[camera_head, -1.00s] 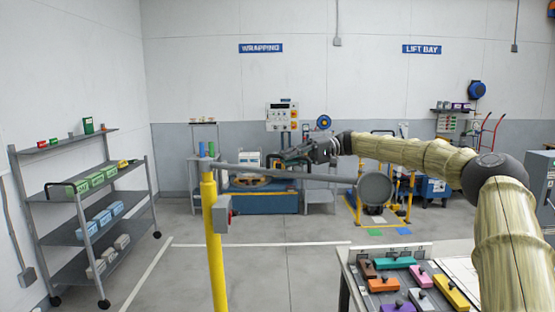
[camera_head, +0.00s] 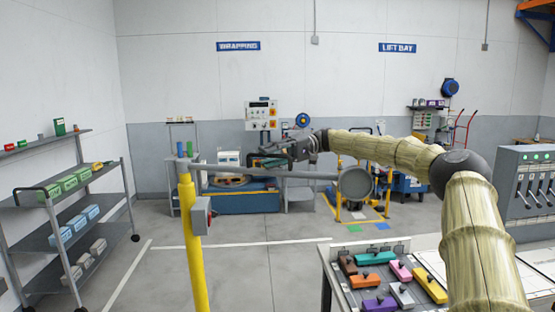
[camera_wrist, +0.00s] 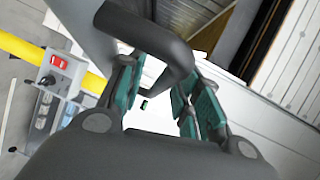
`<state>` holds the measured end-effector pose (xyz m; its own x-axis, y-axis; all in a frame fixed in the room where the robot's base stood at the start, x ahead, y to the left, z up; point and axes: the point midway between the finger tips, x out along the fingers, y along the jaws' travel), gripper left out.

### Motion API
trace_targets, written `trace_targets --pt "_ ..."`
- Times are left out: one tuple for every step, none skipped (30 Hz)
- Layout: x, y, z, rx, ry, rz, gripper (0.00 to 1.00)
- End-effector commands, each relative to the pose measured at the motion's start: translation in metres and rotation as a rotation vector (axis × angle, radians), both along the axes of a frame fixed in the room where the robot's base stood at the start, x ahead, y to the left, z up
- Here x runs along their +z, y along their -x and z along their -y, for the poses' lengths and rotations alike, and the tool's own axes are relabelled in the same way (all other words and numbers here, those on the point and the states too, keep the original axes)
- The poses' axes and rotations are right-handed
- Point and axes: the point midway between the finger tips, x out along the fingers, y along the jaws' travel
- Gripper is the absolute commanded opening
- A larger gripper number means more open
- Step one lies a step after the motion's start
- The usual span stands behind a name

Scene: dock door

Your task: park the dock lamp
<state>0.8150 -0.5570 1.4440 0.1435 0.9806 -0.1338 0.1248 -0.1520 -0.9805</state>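The dock lamp has a grey swing arm (camera_head: 240,171) on a yellow post (camera_head: 193,245), with a round grey head (camera_head: 356,184) at its right end. A grey switch box (camera_head: 201,215) is on the post; it also shows in the wrist view (camera_wrist: 58,82) with a red switch. My gripper (camera_head: 272,152) is just above the lamp arm in the head view. In the wrist view my gripper (camera_wrist: 158,98) has its teal pads apart, and a dark bent handle (camera_wrist: 165,42) reaches between or just over them. Whether the pads touch the handle cannot be told.
A wheeled shelf rack (camera_head: 75,205) with boxes stands at the left. A bench (camera_head: 328,262) with coloured blocks is at the front right, below my arm. A lever panel (camera_head: 528,185) stands at the far right. Floor around the post is clear.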

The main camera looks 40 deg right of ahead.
Motion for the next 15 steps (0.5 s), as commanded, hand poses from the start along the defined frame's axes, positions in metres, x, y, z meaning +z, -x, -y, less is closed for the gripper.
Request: trace_targets --pt "0.000 0.000 0.000 0.000 -0.001 0.000 0.34" --pt "0.000 0.000 0.001 0.000 -0.001 0.000 0.34" --pt "0.000 0.000 0.001 0.000 -0.001 0.000 0.34" --pt "0.000 0.000 0.002 0.000 -0.002 0.000 0.34" --pt "0.000 -0.001 0.002 0.001 -0.002 0.000 0.34" --pt "0.000 -0.001 0.004 0.002 -0.003 0.000 0.34" --pt "0.000 -0.001 0.006 0.001 -0.003 0.000 0.34" --pt "0.000 -0.001 0.009 0.001 -0.003 0.000 0.34" --pt "0.000 0.000 0.015 -0.001 -0.003 0.000 0.34" --pt "0.000 0.000 0.019 0.000 -0.003 -0.001 0.34" --pt "0.001 0.001 0.024 0.000 -0.004 0.000 0.34" --pt "0.002 0.002 0.031 -0.002 -0.003 0.000 0.34" --pt "0.002 0.002 0.036 -0.001 -0.004 0.000 0.34" --pt "0.003 0.002 0.042 -0.002 -0.004 0.000 0.34" --pt "0.003 0.004 0.050 0.000 -0.005 0.000 0.34"
